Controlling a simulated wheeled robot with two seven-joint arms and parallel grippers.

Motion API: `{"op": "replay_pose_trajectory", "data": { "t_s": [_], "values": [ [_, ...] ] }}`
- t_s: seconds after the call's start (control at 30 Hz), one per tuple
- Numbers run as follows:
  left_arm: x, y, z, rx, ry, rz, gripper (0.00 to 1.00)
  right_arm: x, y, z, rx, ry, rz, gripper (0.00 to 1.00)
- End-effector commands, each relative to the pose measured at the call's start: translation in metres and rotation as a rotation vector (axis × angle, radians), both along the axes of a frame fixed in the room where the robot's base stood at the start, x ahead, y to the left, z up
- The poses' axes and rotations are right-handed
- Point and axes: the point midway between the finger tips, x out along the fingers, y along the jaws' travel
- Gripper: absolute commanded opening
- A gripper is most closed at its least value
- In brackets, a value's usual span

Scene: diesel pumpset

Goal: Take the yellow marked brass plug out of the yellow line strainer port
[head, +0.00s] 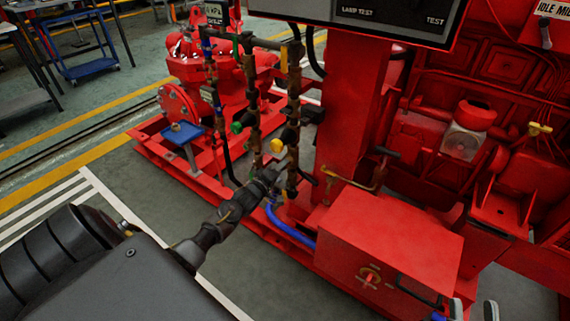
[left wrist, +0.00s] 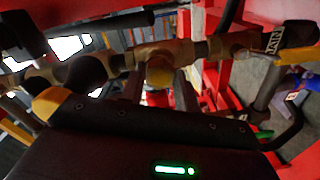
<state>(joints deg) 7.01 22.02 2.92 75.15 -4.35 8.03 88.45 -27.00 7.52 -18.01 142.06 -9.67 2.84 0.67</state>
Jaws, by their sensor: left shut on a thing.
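In the left wrist view, a round brass-yellow plug (left wrist: 160,73) sits between the two fingers of my left gripper (left wrist: 158,88), against the brass strainer body (left wrist: 147,54) of the pipe line. The gripper is shut on the plug. In the head view, my left gripper (head: 273,172) reaches the lower part of the vertical pipe just below a yellow knob (head: 277,145); the plug is hidden there. I cannot tell how far the plug sits in its port. My right gripper (head: 474,311) shows only its two grey fingertips at the bottom edge, spread apart with nothing visible between them.
A second pipe line with a green knob (head: 236,127) stands to the left. A blue hose (head: 288,229) and a red box (head: 391,250) are close on the right. The floor at front left is clear.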

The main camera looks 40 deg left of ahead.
Motion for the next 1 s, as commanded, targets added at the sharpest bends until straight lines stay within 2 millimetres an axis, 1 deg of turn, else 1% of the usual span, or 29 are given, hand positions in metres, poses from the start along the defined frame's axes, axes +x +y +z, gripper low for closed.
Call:
{"op": "replay_pose_trajectory", "data": {
  "t_s": [0.1, 0.2, 0.27, 1.0],
  "values": [
    [0.0000, 0.0000, 0.0002, -0.219, -0.006, -0.001, 0.00, 0.0000, 0.0000, 0.0001, 0.000, 0.000, 0.000, 0.36],
    [0.0000, 0.0000, 0.0003, -0.346, -0.008, -0.001, 0.00, 0.0000, 0.0000, 0.0000, 0.000, 0.000, 0.000, 0.36],
    [0.0000, 0.0000, 0.0003, -0.384, -0.009, -0.002, 0.00, 0.0000, 0.0000, 0.0000, 0.000, 0.000, 0.000, 0.36],
    [-0.0002, -0.0001, 0.0002, -0.393, -0.008, -0.001, 0.00, 0.0000, 0.0000, 0.0053, 0.000, 0.000, 0.000, 0.36]
  ]
}}
